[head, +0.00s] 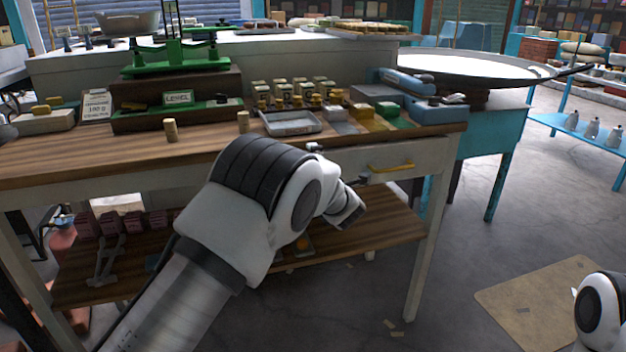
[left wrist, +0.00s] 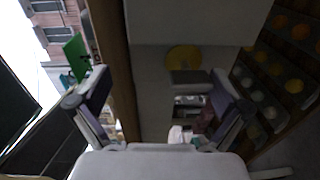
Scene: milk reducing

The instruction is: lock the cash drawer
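The cash drawer (head: 408,158) is a pale front with a yellow handle (head: 390,167), set under the right part of the wooden counter. It looks flush with the frame. My left arm crosses in front of it, and my left gripper (head: 350,208) is low before the drawer, partly hidden by my wrist. In the left wrist view my left gripper (left wrist: 158,105) has its fingers wide apart. A round yellow plate (left wrist: 183,55) shows on a pale face beyond them, with a grey block (left wrist: 190,82) beside it. I cannot tell whether that block is a key. My right gripper is out of view.
The counter (head: 70,160) holds a green scale (head: 180,50), a grey tray (head: 290,122) and several small jars. A wooden lower shelf (head: 370,228) lies below the drawer. A teal table (head: 490,140) stands right.

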